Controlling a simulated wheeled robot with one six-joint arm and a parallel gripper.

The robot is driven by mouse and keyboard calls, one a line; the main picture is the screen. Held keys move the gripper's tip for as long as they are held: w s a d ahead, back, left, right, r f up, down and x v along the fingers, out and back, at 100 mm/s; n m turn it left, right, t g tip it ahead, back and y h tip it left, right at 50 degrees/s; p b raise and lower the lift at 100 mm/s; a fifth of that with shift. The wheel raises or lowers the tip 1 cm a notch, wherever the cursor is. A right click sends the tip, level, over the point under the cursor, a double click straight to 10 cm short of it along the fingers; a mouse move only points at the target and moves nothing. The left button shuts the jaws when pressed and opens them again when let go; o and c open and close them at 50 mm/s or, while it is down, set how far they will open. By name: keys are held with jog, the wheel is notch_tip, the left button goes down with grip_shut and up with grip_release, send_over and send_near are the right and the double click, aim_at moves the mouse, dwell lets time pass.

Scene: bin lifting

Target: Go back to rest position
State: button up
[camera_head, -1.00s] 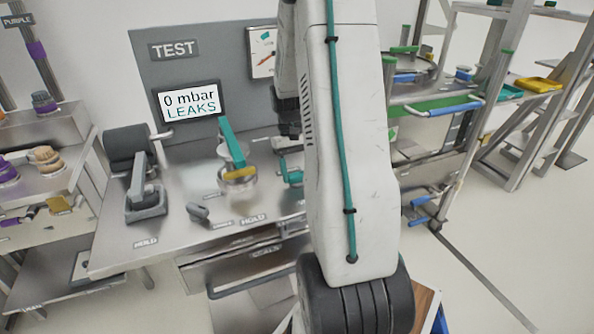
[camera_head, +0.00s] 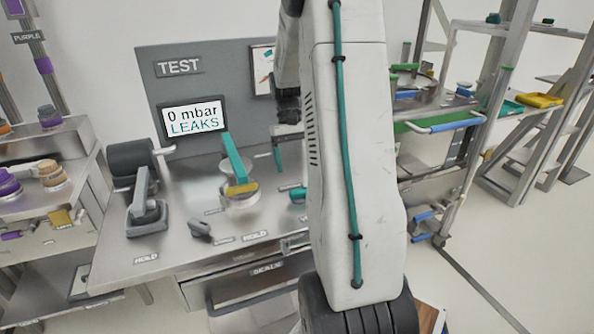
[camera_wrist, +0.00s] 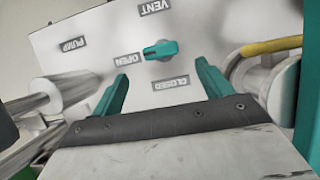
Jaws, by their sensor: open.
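My gripper (camera_wrist: 162,75) shows in the wrist view as two teal fingers standing apart, with nothing held between them. Beyond them is a grey panel with a teal valve knob (camera_wrist: 160,50) and the labels PUMP, OPEN, CLOSED and VENT. In the head view my white arm stands upright at the centre. Its dark wrist part shows beside it on the left, and the fingers cannot be made out there.
A test bench (camera_head: 130,262) with a LEAKS screen (camera_head: 194,117), a teal-armed fixture (camera_head: 236,160) and a grey clamp device (camera_head: 147,212) stands behind my arm. A shelf rack (camera_head: 540,130) with trays is at the right. Open floor shows at the lower right.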

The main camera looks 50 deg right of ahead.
dwell(0.6)
jog(key=s+a+r+n+t, duration=0.1)
jog(key=s+a+r, duration=0.3)
jog(key=a, duration=0.7)
jog(key=s+a+r+n+t+h, duration=0.1)
jog(key=s+a+r+n+t, duration=0.1)
jog(key=s+a, duration=0.4)
jog(key=s+a+r+n+t+h, duration=0.1)
jog(key=s+a+r, duration=0.4)
jog(key=a, duration=1.1)
jog(key=shift+s+r+n+t, duration=0.35)
jog(key=shift+r+n+t, duration=0.25)
jog(key=shift+n, duration=0.6)
jog(key=shift+d, duration=0.1)
